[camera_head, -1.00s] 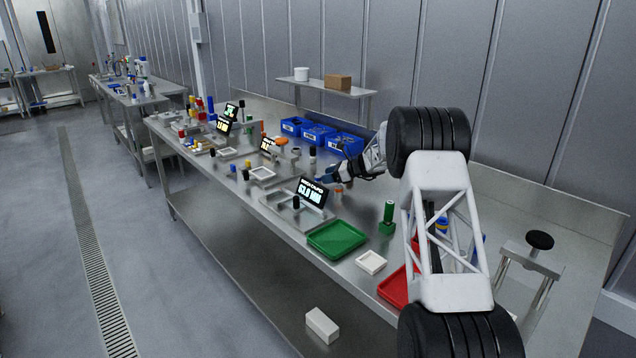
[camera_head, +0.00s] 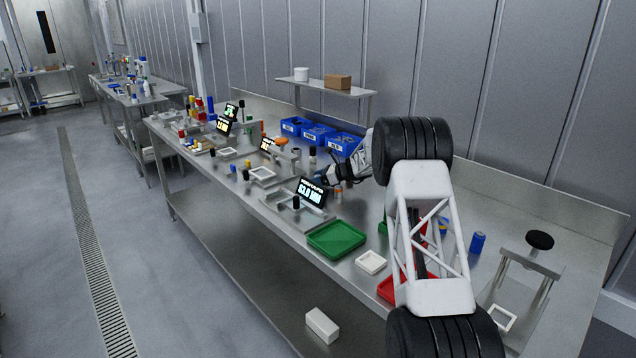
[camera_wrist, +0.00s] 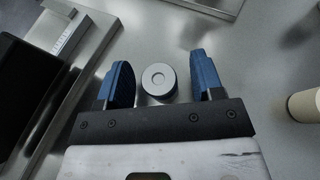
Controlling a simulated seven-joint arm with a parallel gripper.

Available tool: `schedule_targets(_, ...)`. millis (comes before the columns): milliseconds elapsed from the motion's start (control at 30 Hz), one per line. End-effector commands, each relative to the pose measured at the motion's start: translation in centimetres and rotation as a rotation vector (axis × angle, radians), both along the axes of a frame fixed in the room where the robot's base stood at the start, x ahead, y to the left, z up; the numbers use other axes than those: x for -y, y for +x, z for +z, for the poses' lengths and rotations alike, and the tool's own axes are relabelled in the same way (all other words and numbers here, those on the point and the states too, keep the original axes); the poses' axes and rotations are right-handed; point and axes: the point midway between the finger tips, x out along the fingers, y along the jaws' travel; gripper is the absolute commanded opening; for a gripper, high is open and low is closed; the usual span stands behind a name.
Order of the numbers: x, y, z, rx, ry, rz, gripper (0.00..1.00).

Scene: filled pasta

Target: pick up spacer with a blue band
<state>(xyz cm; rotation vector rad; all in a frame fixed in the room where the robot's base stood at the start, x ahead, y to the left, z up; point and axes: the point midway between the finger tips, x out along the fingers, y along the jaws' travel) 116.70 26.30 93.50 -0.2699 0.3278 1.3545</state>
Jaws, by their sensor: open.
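My gripper (camera_wrist: 166,78) is open, with a gap on both sides of the spacer. In the head view, my gripper (camera_head: 331,176) is low over the bench behind the display, too small to make out its fingers.
A tan cylinder (camera_wrist: 303,105) stands right of the fingers. A lit display (camera_head: 312,191) on a metal fixture is close by. Blue bins (camera_head: 318,134) stand behind. A green tray (camera_head: 337,238), a small white tray (camera_head: 371,262) and a red tray (camera_head: 386,290) lie nearer.

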Motion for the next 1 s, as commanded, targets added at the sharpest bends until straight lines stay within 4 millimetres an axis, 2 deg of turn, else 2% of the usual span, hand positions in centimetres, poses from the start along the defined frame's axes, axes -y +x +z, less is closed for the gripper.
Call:
schedule_targets(467, 0.01, -0.01, -0.02, 0.000, 0.000, 0.000, 0.60)
schedule_targets(800, 0.01, -0.01, -0.02, 0.000, 0.000, 0.000, 0.07)
schedule_targets(1000, 0.01, -0.01, 0.00, 0.000, 0.000, 0.000, 0.06)
